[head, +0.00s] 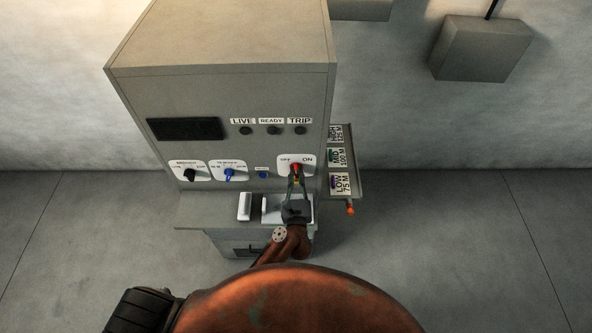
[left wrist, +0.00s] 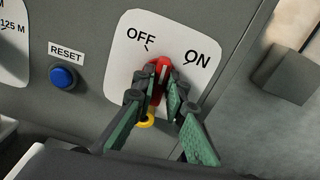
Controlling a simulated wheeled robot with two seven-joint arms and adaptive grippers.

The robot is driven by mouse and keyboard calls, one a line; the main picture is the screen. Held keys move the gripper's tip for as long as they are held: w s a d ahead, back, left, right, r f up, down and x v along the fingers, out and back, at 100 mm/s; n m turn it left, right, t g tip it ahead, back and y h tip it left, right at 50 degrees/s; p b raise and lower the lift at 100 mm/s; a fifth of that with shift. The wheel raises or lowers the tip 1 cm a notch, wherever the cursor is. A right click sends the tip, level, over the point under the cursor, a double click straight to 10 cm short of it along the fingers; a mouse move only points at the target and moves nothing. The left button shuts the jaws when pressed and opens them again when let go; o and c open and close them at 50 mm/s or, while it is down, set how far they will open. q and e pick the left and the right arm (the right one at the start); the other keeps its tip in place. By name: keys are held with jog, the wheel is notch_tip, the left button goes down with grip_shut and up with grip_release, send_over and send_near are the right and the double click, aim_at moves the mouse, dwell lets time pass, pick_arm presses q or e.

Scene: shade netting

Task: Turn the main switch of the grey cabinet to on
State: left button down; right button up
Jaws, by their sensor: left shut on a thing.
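The grey cabinet (head: 225,100) stands in front of me. Its main switch is a red handle (left wrist: 160,72) on a white plate (left wrist: 178,38) marked OFF at left and ON at right; in the head view the handle (head: 296,167) is partly covered by the gripper. The handle's visible top lies between the two marks; its exact angle is hard to tell. My left gripper (left wrist: 161,90) is shut on the red handle, one green-padded finger on each side. A yellow ring (left wrist: 147,122) shows just below the handle between the fingers. My right gripper is not in view.
Left of the switch are a blue RESET button (left wrist: 63,77), a blue-knobbed selector (head: 229,174) and a black-knobbed selector (head: 190,174). A side panel with LOW, MID and HIGH tags (head: 340,185) sticks out at right. A white-edged tray (head: 275,212) lies below the switch.

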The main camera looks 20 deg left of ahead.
pick_arm(q)
jog(key=shift+r+m+p, duration=0.2)
jog(key=shift+m+p, duration=0.45)
jog(key=shift+m, duration=0.35)
jog(key=shift+d+f+m+p, duration=0.1)
jog(key=shift+m+p, duration=0.25)
jog(key=shift+m, duration=0.55)
jog(key=m, duration=0.2)
jog(key=shift+f+m, duration=0.1)
jog(key=shift+m, duration=0.2)
jog(key=shift+d+m, duration=0.1)
jog(key=shift+m, duration=1.7)
jog(key=c, duration=2)
grip_release()
jog(key=shift+o, duration=0.2)
